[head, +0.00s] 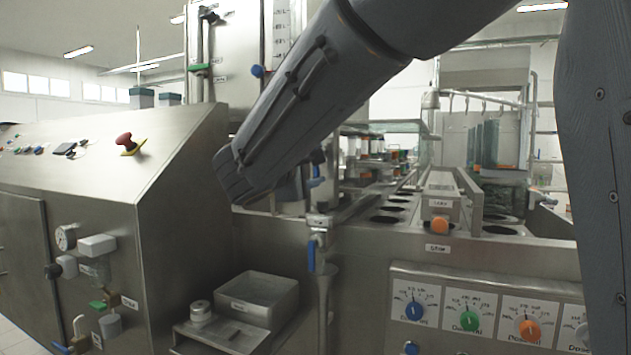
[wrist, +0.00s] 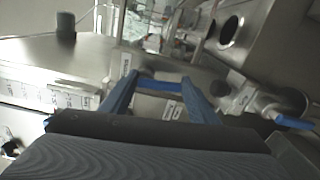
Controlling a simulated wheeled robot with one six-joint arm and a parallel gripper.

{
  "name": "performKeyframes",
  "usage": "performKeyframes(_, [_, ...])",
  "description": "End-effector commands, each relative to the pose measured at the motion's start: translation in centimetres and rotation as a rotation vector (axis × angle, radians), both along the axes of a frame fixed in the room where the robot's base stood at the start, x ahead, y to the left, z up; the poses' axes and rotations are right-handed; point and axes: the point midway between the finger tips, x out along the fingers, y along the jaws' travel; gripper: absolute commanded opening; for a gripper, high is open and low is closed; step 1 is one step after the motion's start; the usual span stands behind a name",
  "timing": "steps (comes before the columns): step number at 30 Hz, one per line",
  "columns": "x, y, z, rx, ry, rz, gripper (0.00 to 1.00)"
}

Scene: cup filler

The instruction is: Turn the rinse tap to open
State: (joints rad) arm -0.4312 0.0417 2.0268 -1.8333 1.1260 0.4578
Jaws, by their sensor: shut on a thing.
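In the wrist view, my gripper (wrist: 161,92) has its two blue-grey fingers on either side of a blue tap lever (wrist: 160,85) and is shut on it. The lever runs crosswise between the fingertips. I cannot read the small label below it, so I cannot tell by name whether this is the rinse tap. In the head view, my forearm hides most of the gripper. A blue part (head: 316,172) shows just right of the wrist. Below it, a separate blue lever (head: 311,255) hangs down on a metal tap (head: 318,228). Another blue lever (wrist: 293,122) shows at the right in the wrist view.
A steel tray box (head: 262,296) and a small round-topped pot (head: 200,312) stand below. A cabinet with a red emergency button (head: 125,141) is at left. A panel of coloured dials (head: 468,318) and a filler deck with round holes are at right.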

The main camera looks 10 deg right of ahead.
Motion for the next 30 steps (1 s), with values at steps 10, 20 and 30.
performKeyframes(10, [0.14, 0.14, -0.40, 0.081, -0.055, -0.002, 0.32])
performKeyframes(20, [0.14, 0.20, -0.29, 0.096, -0.066, -0.002, 0.32])
performKeyframes(30, [0.15, 0.22, -0.26, 0.095, -0.065, -0.001, 0.73])
